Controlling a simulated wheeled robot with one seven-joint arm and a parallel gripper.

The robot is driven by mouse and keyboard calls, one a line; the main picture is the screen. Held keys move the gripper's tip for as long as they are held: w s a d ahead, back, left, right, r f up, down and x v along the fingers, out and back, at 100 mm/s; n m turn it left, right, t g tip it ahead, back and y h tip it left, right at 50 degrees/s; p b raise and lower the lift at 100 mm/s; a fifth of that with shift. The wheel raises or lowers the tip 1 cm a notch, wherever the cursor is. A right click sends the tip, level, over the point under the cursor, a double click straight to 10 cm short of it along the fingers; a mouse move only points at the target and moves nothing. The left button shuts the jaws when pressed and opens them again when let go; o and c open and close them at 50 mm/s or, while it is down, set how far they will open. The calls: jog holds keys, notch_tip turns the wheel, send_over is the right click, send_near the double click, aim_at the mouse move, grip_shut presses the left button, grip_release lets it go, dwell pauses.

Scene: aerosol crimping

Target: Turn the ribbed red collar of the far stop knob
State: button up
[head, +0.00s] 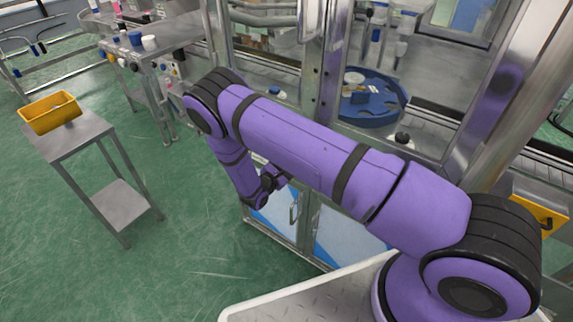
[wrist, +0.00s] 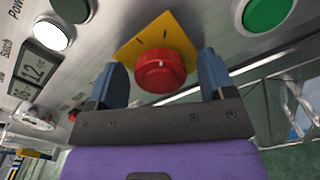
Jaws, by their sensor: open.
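The red stop knob (wrist: 160,70) stands out from a yellow square plate (wrist: 128,52) on a grey metal panel in the wrist view. Its ribbed collar faces me. My gripper (wrist: 162,78) is open, with one blue-grey finger on each side of the knob. A gap shows between each finger and the knob, and I cannot tell the depth exactly. In the head view my purple arm reaches to the left and bends down, and the knob cannot be made out there.
A green button (wrist: 266,12), a white lit button (wrist: 54,34) and a small display (wrist: 38,72) sit on the panel near the knob. A side table (head: 80,138) with a yellow bin (head: 50,110) stands at left. Green floor around it is clear.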

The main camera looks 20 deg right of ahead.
jog(key=v, duration=1)
jog(key=shift+s+a, duration=0.2)
jog(key=shift+a, duration=0.1)
